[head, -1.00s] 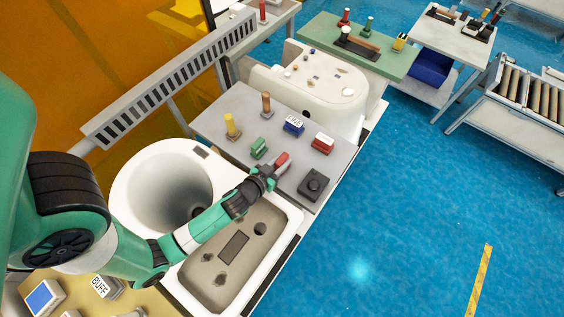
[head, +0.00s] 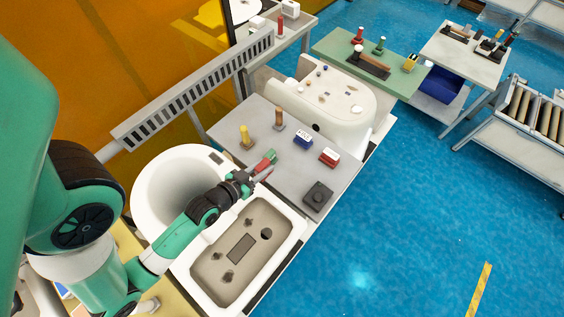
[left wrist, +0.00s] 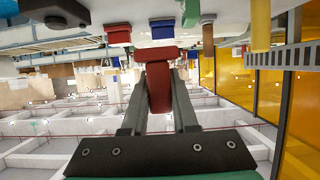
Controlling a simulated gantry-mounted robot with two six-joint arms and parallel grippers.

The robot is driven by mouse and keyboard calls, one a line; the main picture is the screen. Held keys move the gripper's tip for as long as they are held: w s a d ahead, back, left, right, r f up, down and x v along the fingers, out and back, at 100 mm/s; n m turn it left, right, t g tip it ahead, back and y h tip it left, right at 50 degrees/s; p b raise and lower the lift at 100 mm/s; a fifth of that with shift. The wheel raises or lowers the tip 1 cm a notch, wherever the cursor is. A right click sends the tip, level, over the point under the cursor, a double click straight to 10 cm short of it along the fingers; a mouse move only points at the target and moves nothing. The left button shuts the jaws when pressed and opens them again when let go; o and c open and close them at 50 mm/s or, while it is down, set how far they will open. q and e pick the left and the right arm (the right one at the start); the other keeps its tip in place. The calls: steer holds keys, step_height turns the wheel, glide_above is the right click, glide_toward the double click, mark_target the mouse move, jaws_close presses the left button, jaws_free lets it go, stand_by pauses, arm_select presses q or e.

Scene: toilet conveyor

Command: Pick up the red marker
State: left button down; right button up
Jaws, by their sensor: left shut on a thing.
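The red marker (head: 263,164) is between the fingertips of my left gripper (head: 260,172) in the head view. The gripper is shut on it, over the near left part of the grey table (head: 331,181). In the left wrist view the red marker (left wrist: 160,82) fills the space between the two grey fingers of the gripper (left wrist: 160,95). The marker stands apart from the other blocks there and looks raised off the table. In the head view it partly covers a green block (head: 272,154). My right gripper is not in view.
On the grey table are a yellow piece (head: 246,138), a brown piece (head: 279,119), a blue block (head: 303,139), a red-and-white block (head: 329,157) and a black box (head: 318,195). A toilet bowl (head: 150,180) and a white tank (head: 296,230) lie near my arm.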

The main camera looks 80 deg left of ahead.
arm_select(q)
steer(key=s+b, duration=0.1)
steer(key=s+r+b, duration=0.1)
steer(key=s, duration=0.1)
steer(key=s+r+b, duration=0.1)
steer(key=shift+s+d, duration=0.25)
steer(key=shift+s, duration=0.05)
steer(key=shift+w, duration=0.1)
